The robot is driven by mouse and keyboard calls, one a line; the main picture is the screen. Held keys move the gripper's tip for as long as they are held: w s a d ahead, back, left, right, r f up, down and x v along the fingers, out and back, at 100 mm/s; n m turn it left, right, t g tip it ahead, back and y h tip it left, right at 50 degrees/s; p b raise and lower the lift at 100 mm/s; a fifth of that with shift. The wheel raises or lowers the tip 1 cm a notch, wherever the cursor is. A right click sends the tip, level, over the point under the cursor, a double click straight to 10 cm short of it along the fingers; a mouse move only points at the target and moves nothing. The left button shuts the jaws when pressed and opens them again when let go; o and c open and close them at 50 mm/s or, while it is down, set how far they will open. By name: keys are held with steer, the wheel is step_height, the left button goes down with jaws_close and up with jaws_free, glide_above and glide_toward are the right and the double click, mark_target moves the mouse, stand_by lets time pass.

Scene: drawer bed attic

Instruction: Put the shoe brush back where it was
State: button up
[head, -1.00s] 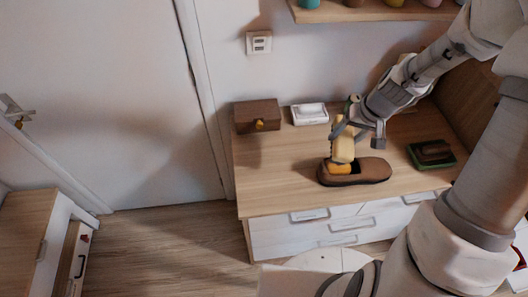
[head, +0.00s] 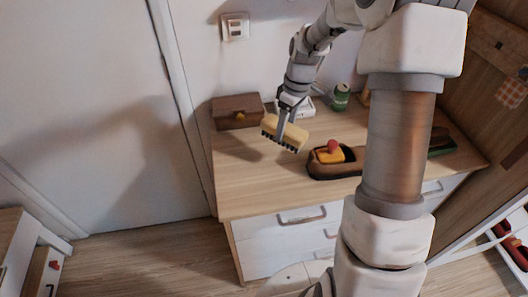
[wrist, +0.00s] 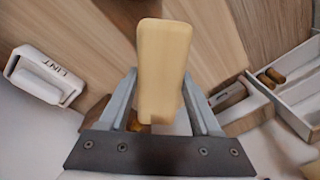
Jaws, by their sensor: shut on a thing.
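The shoe brush (head: 291,132), a pale yellow block with dark bristles, is held by my gripper (head: 283,120) above the left part of the dresser top, bristles facing down and slightly tilted. In the wrist view the brush (wrist: 163,65) sits between the two fingers, which are shut on it. It looks clear of the wooden top.
A white box marked LINT (wrist: 38,80) is at the back, behind my gripper. A green tin (head: 341,97) stands behind the shoe. Bare wood (head: 245,175) lies at the front left.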

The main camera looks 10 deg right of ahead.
steer(key=w+d+r+n+h+b, duration=0.1)
steer(key=w+d+n+h+b, duration=0.15)
steer(key=d+n+b, duration=0.4)
steer(key=w+a+f, duration=0.2)
steer(key=a, duration=0.1)
steer(key=w+a+f+n, duration=0.1)
steer(key=w+a+f, duration=0.1)
steer(key=a, duration=0.1)
steer(key=w+a+f+n+p, duration=0.1)
steer(key=w+a+f, duration=0.1)
steer(key=a+f, duration=0.1)
steer(key=shift+a+n+y, duration=0.25)
steer(key=shift+a+y, duration=0.1)
steer(key=shift+a, duration=0.15)
steer(key=shift+f, duration=1.9)
steer(key=shift+f+b, duration=0.15)
steer(key=shift+b, duration=0.15)
steer(key=o, duration=1.2)
